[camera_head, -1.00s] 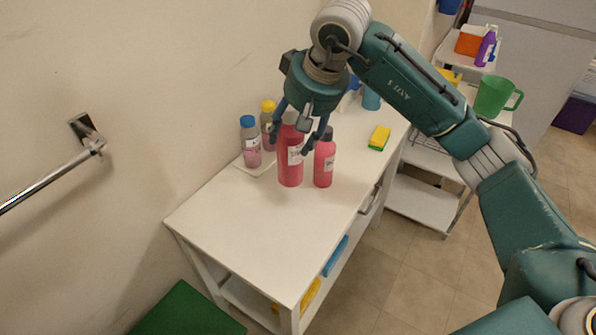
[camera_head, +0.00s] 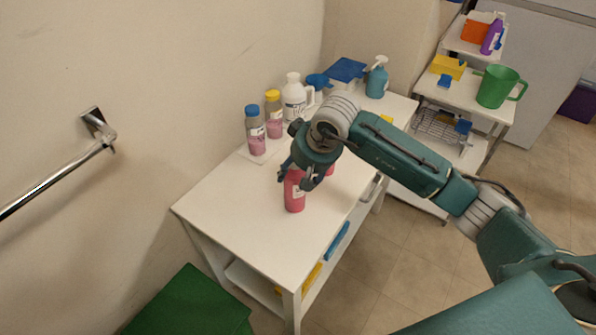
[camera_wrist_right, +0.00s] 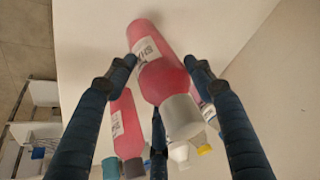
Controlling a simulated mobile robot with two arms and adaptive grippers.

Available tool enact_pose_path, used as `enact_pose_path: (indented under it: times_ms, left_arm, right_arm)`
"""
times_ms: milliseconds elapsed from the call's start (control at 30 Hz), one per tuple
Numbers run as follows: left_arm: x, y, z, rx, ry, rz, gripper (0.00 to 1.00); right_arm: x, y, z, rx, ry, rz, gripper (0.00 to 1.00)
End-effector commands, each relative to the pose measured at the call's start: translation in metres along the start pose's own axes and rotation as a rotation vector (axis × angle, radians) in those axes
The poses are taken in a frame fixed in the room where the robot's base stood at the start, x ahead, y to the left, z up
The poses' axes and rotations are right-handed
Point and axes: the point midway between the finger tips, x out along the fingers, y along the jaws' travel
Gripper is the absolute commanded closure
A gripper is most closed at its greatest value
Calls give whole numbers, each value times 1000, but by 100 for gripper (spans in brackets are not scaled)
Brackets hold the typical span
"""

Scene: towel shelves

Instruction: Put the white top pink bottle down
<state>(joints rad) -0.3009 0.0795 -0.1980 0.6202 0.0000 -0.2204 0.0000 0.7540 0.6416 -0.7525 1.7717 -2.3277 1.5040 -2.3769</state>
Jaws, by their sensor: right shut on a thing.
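The white top pink bottle (camera_head: 294,194) is upright over the front part of the white table (camera_head: 235,215). I cannot tell whether its base touches the tabletop. My right gripper (camera_head: 298,178) is shut on it from above and hides its cap in the head view. In the right wrist view the bottle's white cap (camera_wrist_right: 180,117) and pink body (camera_wrist_right: 152,45) show between the fingers of my right gripper (camera_wrist_right: 160,63). My left gripper is not in view.
A second pink bottle (camera_wrist_right: 126,125) with a dark cap stands close beside. A blue-capped bottle (camera_head: 255,135) and a yellow-capped bottle (camera_head: 273,118) stand behind, near a white jug (camera_head: 293,98). The table's left front is clear. A green bin (camera_head: 190,305) stands below.

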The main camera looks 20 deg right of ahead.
Motion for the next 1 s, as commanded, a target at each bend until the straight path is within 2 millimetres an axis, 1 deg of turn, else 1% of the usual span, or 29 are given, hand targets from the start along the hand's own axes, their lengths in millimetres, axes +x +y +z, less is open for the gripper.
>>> enact_pose_path:
  times_ms: [167, 300, 333, 400, 667, 800, 867, 967, 1000]
  left_arm:
    - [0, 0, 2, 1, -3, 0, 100]
    - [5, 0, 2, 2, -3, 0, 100]
    - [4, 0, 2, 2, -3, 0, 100]
    - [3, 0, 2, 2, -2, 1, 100]
    - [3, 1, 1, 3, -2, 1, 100]
    - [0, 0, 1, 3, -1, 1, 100]
    - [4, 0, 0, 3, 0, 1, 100]
    - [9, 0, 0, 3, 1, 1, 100]
    - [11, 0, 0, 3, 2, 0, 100]
  right_arm:
    - [-1, -1, -2, 0, 4, -2, 100]
    - [2, 0, 0, -1, 4, -1, 100]
    - [2, 0, 0, -1, 0, 0, 42]
    - [2, 0, 1, 0, 0, 0, 29]
    - [1, 0, 1, 0, -1, 0, 29]
    - [-3, 0, -1, 0, 1, 0, 29]
    - [-10, 1, -1, -1, 2, 0, 29]
    - [-28, 1, -1, -2, 5, 1, 29]
    - [-37, 1, -1, -2, 6, 2, 29]
